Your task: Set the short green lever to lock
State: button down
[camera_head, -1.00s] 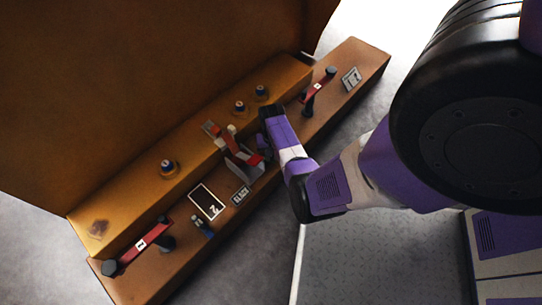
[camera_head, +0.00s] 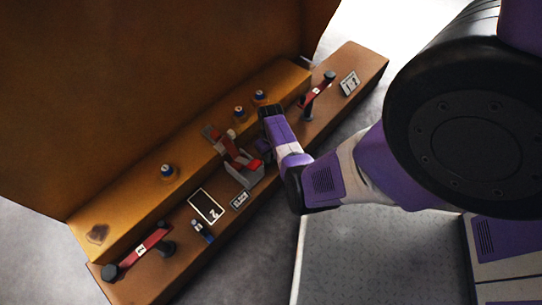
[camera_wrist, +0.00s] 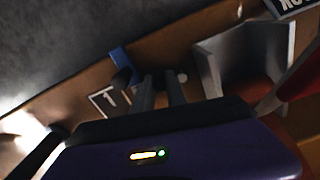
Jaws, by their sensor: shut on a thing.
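My gripper (camera_head: 261,146) reaches down at the middle of the brown panel ledge (camera_head: 335,75), just right of a grey bracket with red parts (camera_head: 243,174). In the wrist view its two dark fingers (camera_wrist: 160,92) are close together, shut on a small part that they mostly hide. It looks like a short lever, but no green shows and its setting cannot be read. A pale round knob (camera_wrist: 183,78) shows beside the fingertips. A plate marked 1 (camera_wrist: 103,99) and a blue-tipped piece (camera_wrist: 120,58) lie to the left. The grey bracket (camera_wrist: 245,60) stands to the right.
Red levers with dark knobs stand at the lower left (camera_head: 141,247) and upper right (camera_head: 318,91). A plate marked 2 (camera_head: 206,206), a small label (camera_head: 240,200) and a blue-tipped piece (camera_head: 201,230) are nearer the lower left.

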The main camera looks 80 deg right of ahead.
dwell(0.3)
jog(key=c, duration=1.3)
grip_release()
jog(key=shift+c, duration=0.2)
jog(key=shift+r+p, duration=2.1)
jog(key=shift+r, duration=1.8)
jog(key=shift+d, duration=0.1)
